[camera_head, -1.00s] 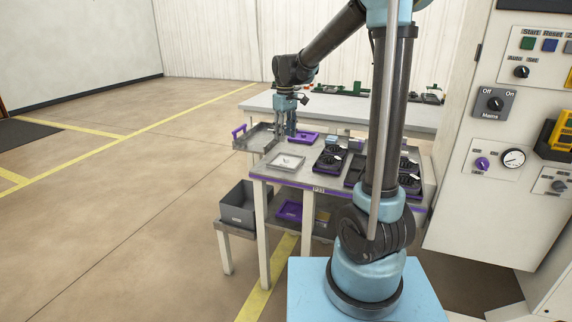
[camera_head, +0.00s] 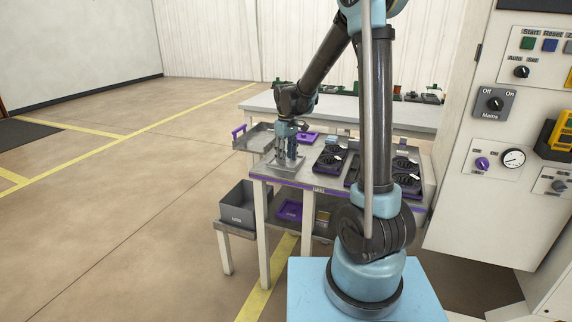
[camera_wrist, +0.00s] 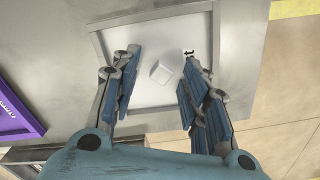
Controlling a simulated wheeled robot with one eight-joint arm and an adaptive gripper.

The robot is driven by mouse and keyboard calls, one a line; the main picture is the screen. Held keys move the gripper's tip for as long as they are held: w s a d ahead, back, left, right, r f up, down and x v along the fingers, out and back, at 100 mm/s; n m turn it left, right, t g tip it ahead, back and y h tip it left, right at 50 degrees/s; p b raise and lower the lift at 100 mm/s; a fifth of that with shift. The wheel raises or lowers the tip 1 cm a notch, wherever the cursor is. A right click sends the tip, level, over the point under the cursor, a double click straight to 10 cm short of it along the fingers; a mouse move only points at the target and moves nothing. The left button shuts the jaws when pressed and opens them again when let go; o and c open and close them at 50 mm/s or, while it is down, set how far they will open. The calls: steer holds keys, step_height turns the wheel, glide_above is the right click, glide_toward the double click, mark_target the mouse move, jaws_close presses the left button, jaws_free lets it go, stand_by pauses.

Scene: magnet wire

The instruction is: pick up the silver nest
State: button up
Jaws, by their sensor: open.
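A small pale silver block, which looks like the silver nest (camera_wrist: 161,72), sits near the middle of a square tray with a white floor and grey rim (camera_wrist: 110,62). In the wrist view my gripper (camera_wrist: 161,58) is open, with one finger on each side of the block and a gap to both. I cannot tell its exact height above the tray. In the head view my gripper (camera_head: 288,162) points down over the tray (camera_head: 275,168) at the table's left front corner, and its fingers hide the block.
A tiny black mark or part (camera_wrist: 189,52) shows by the right finger. A purple tray (camera_head: 308,138) lies behind, and black fixtures (camera_head: 330,158) stand to the right on the table. A grey bin (camera_head: 238,205) is lower left. A control cabinet (camera_head: 495,150) stands at right.

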steer(key=shift+f, duration=0.1)
jaws_close()
stand_by(0.3)
